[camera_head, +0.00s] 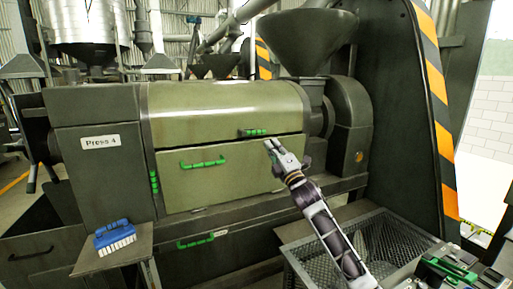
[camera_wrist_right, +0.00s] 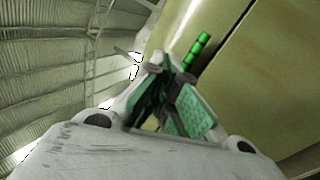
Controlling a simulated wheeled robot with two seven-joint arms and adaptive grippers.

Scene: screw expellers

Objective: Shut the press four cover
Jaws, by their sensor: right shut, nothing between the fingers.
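The press marked "Press 4" (camera_head: 100,142) has a rounded olive cover (camera_head: 225,108) on top, with a green handle (camera_head: 253,132) near its lower edge. A thin dark gap runs between the cover and the flat olive front panel (camera_head: 230,178), looking wider toward the right. My right gripper (camera_head: 271,145) is shut and empty, just below and right of the cover's handle. In the right wrist view its fingers (camera_wrist_right: 172,80) are together, close to a green handle (camera_wrist_right: 198,50) on the olive surface; whether they touch it I cannot tell. My left gripper is not in view.
The front panel has its own green handle (camera_head: 203,164). A blue brush (camera_head: 114,235) lies on a small side shelf (camera_head: 95,262). A black mesh bin (camera_head: 395,240) stands under my right arm.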

